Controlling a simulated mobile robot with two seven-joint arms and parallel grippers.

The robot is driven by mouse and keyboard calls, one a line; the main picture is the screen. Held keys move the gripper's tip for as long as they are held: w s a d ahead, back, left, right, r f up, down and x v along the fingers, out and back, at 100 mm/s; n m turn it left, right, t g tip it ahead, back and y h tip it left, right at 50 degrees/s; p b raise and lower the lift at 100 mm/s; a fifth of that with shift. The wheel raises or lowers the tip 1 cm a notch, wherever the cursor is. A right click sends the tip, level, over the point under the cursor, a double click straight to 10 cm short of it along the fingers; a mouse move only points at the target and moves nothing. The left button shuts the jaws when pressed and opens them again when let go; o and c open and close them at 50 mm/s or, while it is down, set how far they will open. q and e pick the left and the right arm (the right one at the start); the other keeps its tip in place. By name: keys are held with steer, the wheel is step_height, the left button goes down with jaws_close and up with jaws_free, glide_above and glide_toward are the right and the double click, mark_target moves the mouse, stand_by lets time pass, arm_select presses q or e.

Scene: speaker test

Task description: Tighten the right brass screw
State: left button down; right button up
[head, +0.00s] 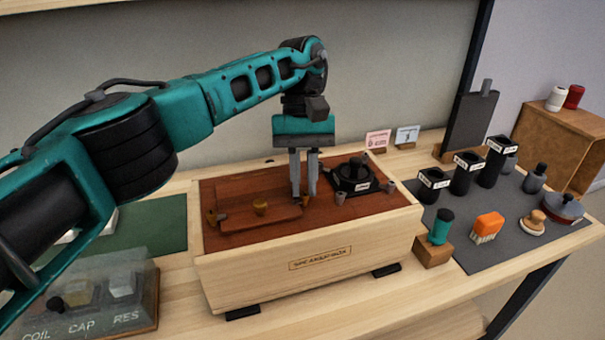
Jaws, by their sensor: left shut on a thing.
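The wooden speaker box (235,272) lies on the table with a red-brown top. A brown panel (240,218) on that top has a brass knob (260,208) in its middle. The left brass screw (212,217) is at the panel's left end. The right brass screw (305,202) is at its right end, partly hidden by fingers. My left gripper (304,196) points straight down from above, with its fingers shut on the right brass screw. My right gripper is not in view.
A black round part (352,179) on a square base is close to the right of my left gripper. Black labelled cups (433,186), an orange brush (487,228) and other tools stand on a grey mat (470,258). A clear case (100,300) is at front left.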

arm_select(q)
steer(key=shift+m, duration=0.5)
steer(key=shift+y, duration=0.3)
steer(key=shift+m, duration=0.3)
steer(key=c, duration=1.1)
jaws_free()
